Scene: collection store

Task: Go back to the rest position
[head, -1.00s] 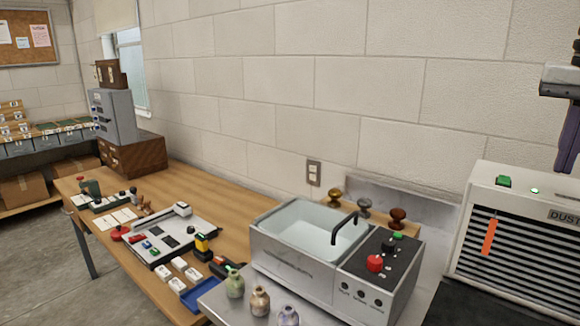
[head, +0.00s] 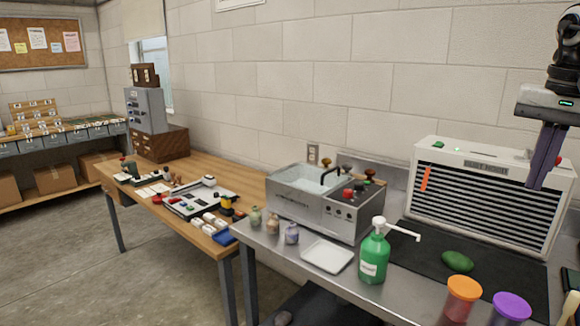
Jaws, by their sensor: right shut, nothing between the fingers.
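My right gripper (head: 543,158) hangs at the upper right of the head view, its dark fingers pointing down and together. Nothing shows between them. It is in front of the white louvred dust unit (head: 425,150), at its right part, with the fingertips over the slats in the picture. I cannot tell how far apart they are. My left gripper is not in the head view.
A steel bench holds a sink unit (head: 318,205), a green pump bottle (head: 374,255), a white tray (head: 327,256), a green lump (head: 457,261) on a black mat (head: 415,246), and orange-lidded (head: 464,289) and purple-lidded (head: 511,307) jars. A wooden table (head: 235,185) stands left. Floor (head: 60,260) is clear at left.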

